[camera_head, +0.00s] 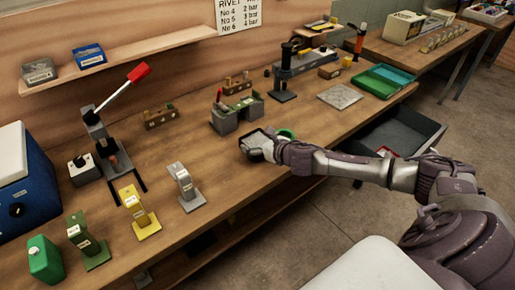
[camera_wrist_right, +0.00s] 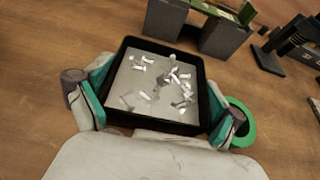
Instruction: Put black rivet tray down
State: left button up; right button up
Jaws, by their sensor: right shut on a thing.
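The black rivet tray (camera_head: 244,147) is a small square tray at the front middle of the wooden workbench. In the right wrist view the tray (camera_wrist_right: 115,72) has a grey floor with several small silvery rivets scattered on it. My right gripper (camera_head: 274,150) is shut on the tray, with a finger at each side of its near part in the wrist view (camera_wrist_right: 157,108). The tray looks roughly level and close to the bench top; I cannot tell if it touches. My left gripper is not in view.
A green ring-shaped thing (camera_wrist_right: 241,122) is right beside the tray. A grey block fixture (camera_head: 236,113) stands behind it. A grey stand (camera_head: 185,187) is to the left, a metal plate (camera_head: 340,96) and green bin (camera_head: 370,84) to the right. Bare bench lies around the tray's left side.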

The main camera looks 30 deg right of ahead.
jog(key=s+d+r+b, duration=0.4)
jog(key=s+r, duration=0.3)
jog(key=s, duration=0.3)
jog(key=shift+s+d+r+b, duration=0.2)
jog(key=shift+d+b, duration=0.2)
jog(key=shift+d, duration=0.3)
jog(key=shift+a, duration=0.1)
jog(key=s+a, duration=0.2)
jog(key=a, duration=1)
jog(key=s+a+m+h, duration=0.1)
jog(key=s+a, duration=0.2)
jog(key=a, duration=0.9)
jog(key=shift+f, duration=0.2)
